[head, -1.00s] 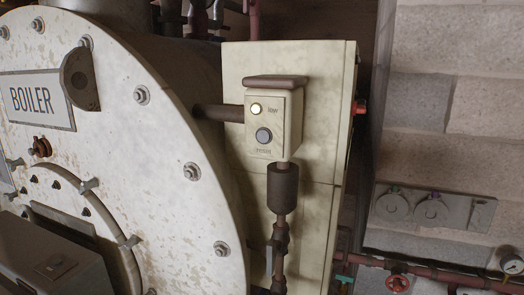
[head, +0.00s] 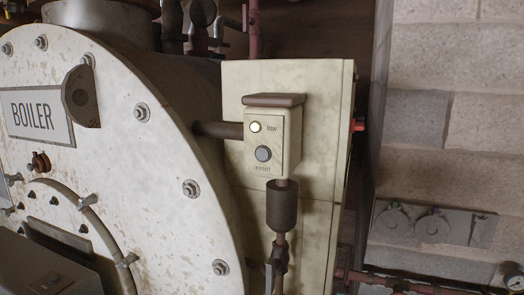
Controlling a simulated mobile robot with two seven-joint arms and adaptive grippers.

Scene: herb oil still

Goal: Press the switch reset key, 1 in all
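The switch box (head: 272,140) is a small cream box with a brown top, mounted on the cream cabinet beside the boiler. A round lamp (head: 255,127) on its face glows pale yellow next to the word "low". The reset key (head: 263,154) is a round grey button below the lamp, above the word "reset". Nothing covers the key. Neither of my grippers shows in the head view.
The round boiler front (head: 150,180) with bolts and a "BOILER" plate (head: 36,116) fills the left. A dark cylinder on a pipe (head: 282,207) stands just below the switch box. Wall fittings (head: 434,226) are at right.

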